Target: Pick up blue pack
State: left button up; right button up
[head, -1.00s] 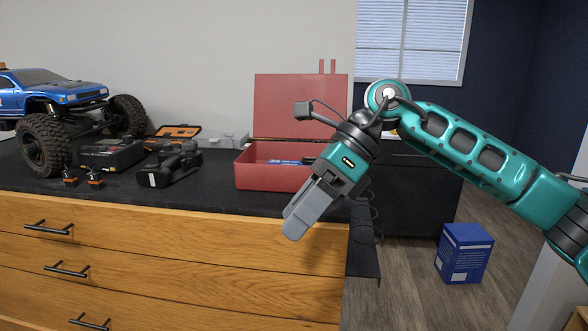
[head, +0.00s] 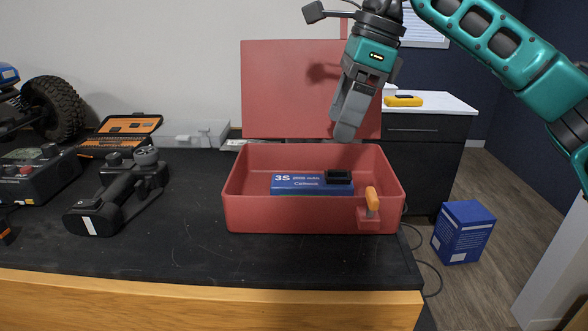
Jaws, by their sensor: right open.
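The blue pack (head: 310,186) is a flat blue block with white "3S" lettering, lying inside the open red box (head: 290,215). A small black piece (head: 339,176) sits at its right end. My right gripper (head: 345,132) hangs above the back right part of the box, in front of the raised lid (head: 290,90), fingers pointing down. It is empty and does not touch the pack. Its fingers overlap in this view, so the gap between them is hard to see. My left gripper is not in view.
An orange-handled piece (head: 372,198) stands at the box's front right. A black cordless tool (head: 115,195), a charger (head: 38,172) and an orange tool case (head: 118,135) lie to the left. The black worktop (head: 200,260) is clear in front. A blue carton (head: 463,232) stands on the floor.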

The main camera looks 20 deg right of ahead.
send_over(314, 180)
jog(key=s+d, duration=0.1)
jog(key=d, duration=0.1)
jog(key=f, duration=0.6)
jog(key=shift+s+a+f, duration=0.15)
jog(key=shift+a+f, duration=0.1)
jog(key=shift+w+x, duration=0.1)
jog(key=shift+x, duration=1.4)
jog(key=shift+w+x, duration=0.15)
jog(key=shift+x, duration=1.35)
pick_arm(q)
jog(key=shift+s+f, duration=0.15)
pick_arm(e)
jog(key=shift+c, duration=0.3)
jog(key=shift+c, duration=0.7)
jog(key=c, duration=1.1)
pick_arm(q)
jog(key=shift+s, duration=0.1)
pick_arm(e)
jog(key=shift+r, duration=0.1)
jog(key=shift+r, duration=0.15)
